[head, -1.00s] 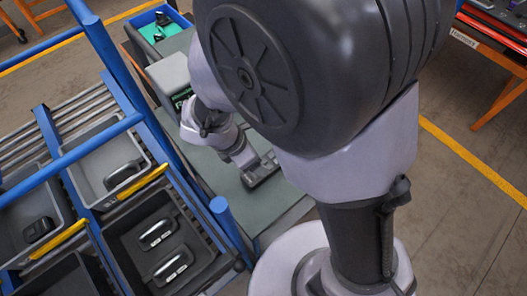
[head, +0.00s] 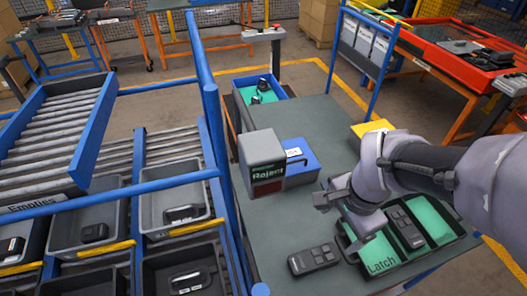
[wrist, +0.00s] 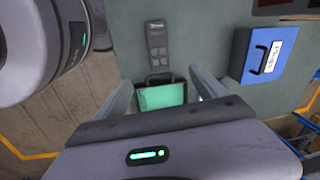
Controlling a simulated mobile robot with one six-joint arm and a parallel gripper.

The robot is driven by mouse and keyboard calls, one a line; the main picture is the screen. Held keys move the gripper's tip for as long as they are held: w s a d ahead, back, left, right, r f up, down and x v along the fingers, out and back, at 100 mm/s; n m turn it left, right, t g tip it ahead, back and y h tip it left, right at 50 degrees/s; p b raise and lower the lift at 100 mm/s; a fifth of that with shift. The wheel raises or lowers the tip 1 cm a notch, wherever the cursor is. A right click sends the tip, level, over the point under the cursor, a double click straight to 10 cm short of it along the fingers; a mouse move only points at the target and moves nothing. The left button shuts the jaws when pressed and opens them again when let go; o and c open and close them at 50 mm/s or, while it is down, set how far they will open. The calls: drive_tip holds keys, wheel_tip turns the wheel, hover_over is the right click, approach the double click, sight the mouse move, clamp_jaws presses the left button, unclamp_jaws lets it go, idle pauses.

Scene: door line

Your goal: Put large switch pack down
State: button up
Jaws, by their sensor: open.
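A dark grey switch pack (head: 313,259) with buttons lies flat on the green-grey table top (head: 300,120), left of the Latch tray; it also shows in the wrist view (wrist: 156,42), beyond the fingertips. A similar pack (head: 405,227) lies in the middle of the black tray (head: 462,243), between green areas. Which one is larger I cannot tell. My gripper (head: 343,220) is open above the tray's left part, right of and above the loose pack, apart from it. In the wrist view, only a green part of the tray (wrist: 162,96) shows between my fingers (wrist: 160,84).
A grey and red Reject box (head: 264,165) and a blue box (head: 300,160) stand on the table behind the loose pack. A yellow box (head: 372,128) is further back. The blue rack (head: 213,130) with bins borders the left side.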

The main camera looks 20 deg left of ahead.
wheel_tip(320, 180, down, 5)
drive_tip(key=w+a+m+g, duration=0.1)
drive_tip(key=a, duration=0.1)
drive_tip(key=b, duration=0.4)
hover_over(314, 258)
drive_tip(key=shift+m+h, duration=0.3)
drive_tip(key=f, duration=1.2)
drive_tip(key=shift+s+d+f, duration=0.2)
drive_tip(key=shift+d+f, duration=0.05)
drive_tip(key=shift+f, duration=0.1)
drive_tip(key=f+b, duration=0.1)
drive_tip(key=f, duration=0.2)
drive_tip(key=f+b, duration=0.1)
drive_tip(key=f, duration=0.1)
drive_tip(key=shift+w+a+f+b, duration=0.2)
drive_tip(key=shift+w+f+b, duration=0.05)
drive_tip(key=shift+f+b, duration=0.1)
drive_tip(key=shift+r, duration=0.15)
drive_tip(key=c, duration=1.8)
